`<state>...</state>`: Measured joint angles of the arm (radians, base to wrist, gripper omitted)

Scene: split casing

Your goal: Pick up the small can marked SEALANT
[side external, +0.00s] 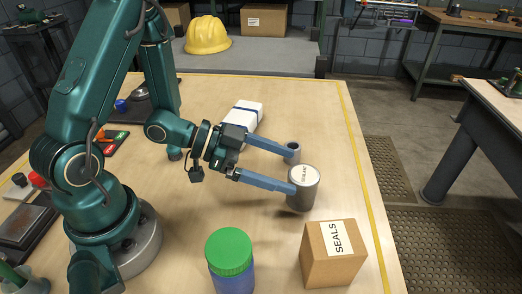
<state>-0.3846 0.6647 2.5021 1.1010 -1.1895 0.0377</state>
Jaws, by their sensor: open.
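A grey can (303,189) with a white top stands upright on the wooden table; the print on its top looks like SEALANT. My gripper (291,171) is open, its two long blue fingers reaching right, low over the table. The nearer fingertip is at the can's left side; I cannot tell whether it touches.
A cardboard box marked SEALS (334,254) stands in front of the can. A jar with a green lid (230,254) stands at the front. A white case with a dark band (246,115) lies behind the gripper. The table's right edge (367,180) is near the can.

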